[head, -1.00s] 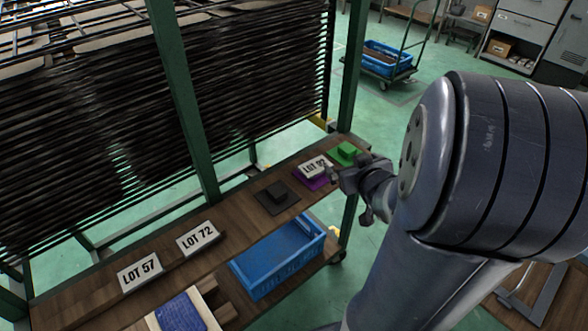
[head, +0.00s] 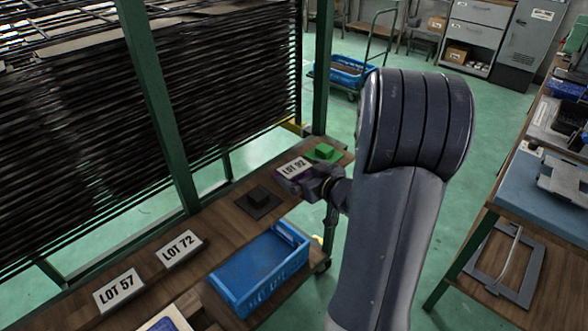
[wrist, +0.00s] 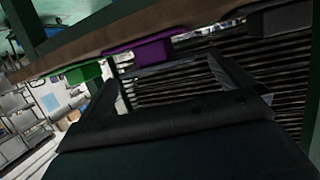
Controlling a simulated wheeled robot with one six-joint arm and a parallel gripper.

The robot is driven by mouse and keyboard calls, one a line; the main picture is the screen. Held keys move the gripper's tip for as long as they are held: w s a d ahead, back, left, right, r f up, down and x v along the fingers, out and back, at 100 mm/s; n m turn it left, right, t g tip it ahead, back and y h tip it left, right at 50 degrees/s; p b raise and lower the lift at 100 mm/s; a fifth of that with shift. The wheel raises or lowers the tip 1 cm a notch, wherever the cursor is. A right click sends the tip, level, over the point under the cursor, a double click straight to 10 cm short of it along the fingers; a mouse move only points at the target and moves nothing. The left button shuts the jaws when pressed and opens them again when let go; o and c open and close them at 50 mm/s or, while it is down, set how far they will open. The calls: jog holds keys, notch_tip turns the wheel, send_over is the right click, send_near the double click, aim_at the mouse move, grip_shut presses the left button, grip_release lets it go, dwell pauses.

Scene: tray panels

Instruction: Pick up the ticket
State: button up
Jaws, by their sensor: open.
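Three white tickets lie along the wooden shelf in the head view. The LOT 92 ticket (head: 293,168) is on a purple block at the far end. The LOT 72 ticket (head: 179,249) and the LOT 57 ticket (head: 118,291) lie nearer. My gripper (head: 318,184) is just right of the LOT 92 ticket. In the wrist view, which looks upside down, my open gripper (wrist: 162,75) has its fingers apart, with the purple block (wrist: 138,54) beyond them near the left finger. I see nothing held. Contact with the ticket cannot be made out.
A green block (head: 324,152) sits beyond LOT 92, a black block (head: 259,197) before it. A blue bin (head: 258,267) stands on the shelf's near side. A green rack post (head: 155,110) rises behind the shelf. A table with a grey frame (head: 507,262) is at right.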

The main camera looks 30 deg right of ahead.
aim_at(296, 168)
jog(key=x, duration=0.4)
jog(key=shift+w, duration=0.4)
jog(key=shift+d, duration=0.1)
jog(key=c, duration=0.9)
